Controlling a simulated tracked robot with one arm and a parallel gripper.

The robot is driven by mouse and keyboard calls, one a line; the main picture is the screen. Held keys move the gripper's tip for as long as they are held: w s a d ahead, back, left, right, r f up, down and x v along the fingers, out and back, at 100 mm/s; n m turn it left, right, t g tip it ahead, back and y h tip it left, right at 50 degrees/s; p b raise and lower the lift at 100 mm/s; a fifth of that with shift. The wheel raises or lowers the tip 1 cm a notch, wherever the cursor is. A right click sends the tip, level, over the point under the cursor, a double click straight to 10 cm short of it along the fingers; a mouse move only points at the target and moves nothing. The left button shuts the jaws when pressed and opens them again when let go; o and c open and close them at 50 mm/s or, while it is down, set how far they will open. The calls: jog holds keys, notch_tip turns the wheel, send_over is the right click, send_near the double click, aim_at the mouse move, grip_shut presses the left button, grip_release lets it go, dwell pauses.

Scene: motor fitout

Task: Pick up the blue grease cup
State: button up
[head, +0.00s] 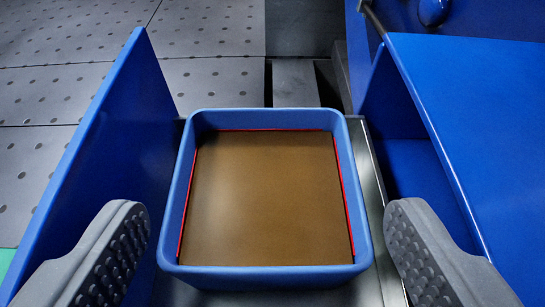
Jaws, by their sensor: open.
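The blue grease cup (267,275) is a square, open-topped container with a light blue rim. Brown grease (265,195) fills its inside, with a thin red line along the inner walls. The cup stands upright in the middle of the head view. My gripper (262,240) is open, with one grey studded finger to the left of the cup and one to the right. Both fingers look apart from the cup, with a gap on each side. How high the fingertips are against the rim is hard to tell.
The cup stands on a grey metal surface (377,185). A blue upright panel (105,150) rises close on the left, and a blue box-like housing (470,120) is close on the right. A grey floor with dark holes (215,80) lies beyond.

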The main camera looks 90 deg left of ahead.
aim_at(267, 136)
jog(key=shift+b+x, duration=0.7)
jog(key=shift+x, duration=2.8)
jog(key=shift+r, duration=0.1)
jog(key=c, duration=0.6)
